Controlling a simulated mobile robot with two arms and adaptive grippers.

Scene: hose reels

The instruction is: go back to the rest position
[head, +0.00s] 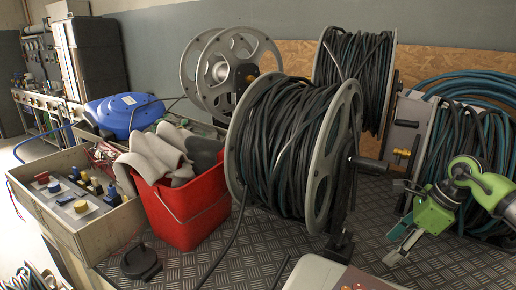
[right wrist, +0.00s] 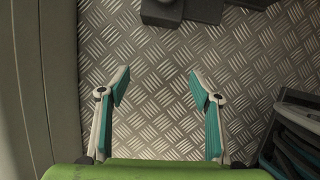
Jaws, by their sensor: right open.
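My right gripper (head: 400,247) is at the right of the head view, above the metal tread-plate floor and pointing down. Its green arm comes in from the right edge. In the right wrist view the two fingers of this gripper (right wrist: 159,90) stand wide apart with only bare tread plate between them, so it is open and empty. The large hose reel (head: 290,150), wound with dark hose, stands to the left of the gripper, apart from it. My left gripper is not in view.
A red bucket (head: 182,205) with grey cloths stands left of the reel. A wooden box (head: 100,225) is farther left. Coiled hoses (head: 465,150) lie close behind my right arm. A black round object (head: 140,262) sits in front. Tread plate (head: 300,248) is bare before the reel.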

